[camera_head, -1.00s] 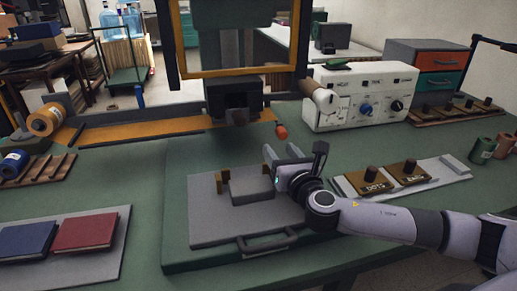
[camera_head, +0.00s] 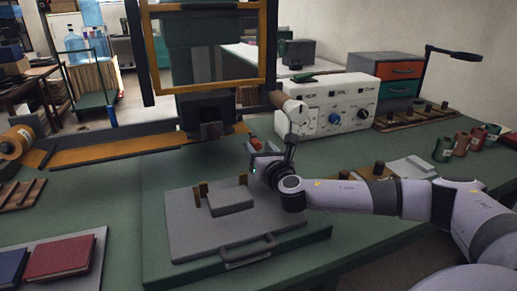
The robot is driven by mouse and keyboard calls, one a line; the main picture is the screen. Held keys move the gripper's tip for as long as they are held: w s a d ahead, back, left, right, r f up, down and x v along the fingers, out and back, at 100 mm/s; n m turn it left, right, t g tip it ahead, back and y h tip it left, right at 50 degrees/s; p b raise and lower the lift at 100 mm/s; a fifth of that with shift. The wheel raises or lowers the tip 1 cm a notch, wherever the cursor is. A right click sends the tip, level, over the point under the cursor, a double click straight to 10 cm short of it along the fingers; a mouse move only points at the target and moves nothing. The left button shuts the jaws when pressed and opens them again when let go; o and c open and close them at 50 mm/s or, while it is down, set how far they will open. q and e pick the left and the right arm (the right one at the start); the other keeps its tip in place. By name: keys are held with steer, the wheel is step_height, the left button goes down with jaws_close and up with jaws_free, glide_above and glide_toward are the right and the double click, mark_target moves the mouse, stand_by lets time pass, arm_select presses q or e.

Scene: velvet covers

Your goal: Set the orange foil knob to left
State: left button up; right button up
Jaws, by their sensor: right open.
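The white control box (camera_head: 345,99) stands at the back right of the bench, with printed labels above its dials. A blue knob (camera_head: 334,118) is in the middle of its front and a dark knob (camera_head: 362,114) is to the right. I cannot make out an orange knob; part of the box's left front is behind a lever. My right gripper (camera_head: 258,158) is open and empty, in front of and left of the box, near the press bed. It is apart from the knobs. My left gripper is not in view.
A grey plate with a handle (camera_head: 245,250) lies below my right gripper. Red and blue books (camera_head: 60,257) lie at left. Small cans (camera_head: 461,144) stand at right.

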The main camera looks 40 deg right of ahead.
steer(key=shift+w, duration=0.45)
jaws_close()
steer(key=shift+w+a+p, duration=0.2)
steer(key=shift+a+p, duration=0.05)
steer(key=shift+a, duration=0.5)
steer(key=shift+w+a+p, duration=0.15)
steer(key=shift+a+p, duration=0.05)
steer(key=shift+a, duration=0.55)
steer(key=shift+w+a+p, duration=0.2)
steer(key=shift+a+p, duration=0.05)
steer(key=shift+a, duration=0.5)
jaws_free()
steer(key=shift+s, duration=0.1)
steer(key=shift+v, duration=3.5)
